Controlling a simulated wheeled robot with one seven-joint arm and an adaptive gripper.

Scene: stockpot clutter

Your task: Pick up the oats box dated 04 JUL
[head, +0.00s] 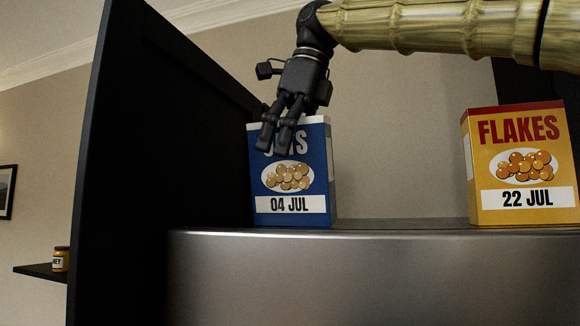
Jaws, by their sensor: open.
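The blue oats box (290,190) stands upright on top of a metal surface, left of centre. Its white label reads 04 JUL, and part of its name is hidden behind my fingers. My gripper (276,146) reaches down from above, with its fingers in front of the upper part of the box's face in this view. The gripper is open. I cannot tell whether the fingers touch the box or how far in front of it they are.
A yellow flakes box (521,190) labelled 22 JUL stands to the right on the same metal surface (380,270). The top between the boxes is clear. A tall dark panel (165,150) rises close on the left. A small jar (61,259) sits on a far-left shelf.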

